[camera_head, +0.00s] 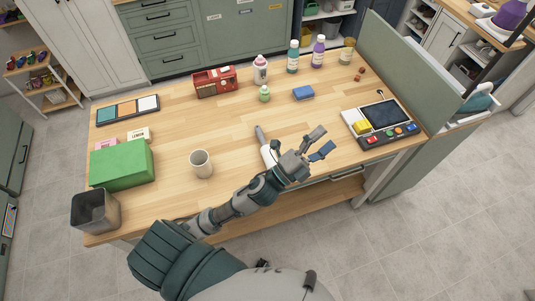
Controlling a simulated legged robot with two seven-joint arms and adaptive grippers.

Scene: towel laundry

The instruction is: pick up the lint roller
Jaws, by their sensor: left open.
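The lint roller (267,150) lies on the wooden table near its front middle. It has a grey handle pointing to the back left and a white roller part. Its near end is partly hidden by my left gripper. My left gripper (323,141) is open and empty, with its fingers spread to the right of the lint roller. Its palm is just right of the roller; I cannot tell whether they touch. My right gripper is not in view.
A white cup (201,164) stands left of the lint roller. A green box (122,167) and a grey bin (96,211) are at the left. A console with a screen (381,119) is at the right. Bottles, a red box (215,82) and a blue sponge (303,93) stand farther back.

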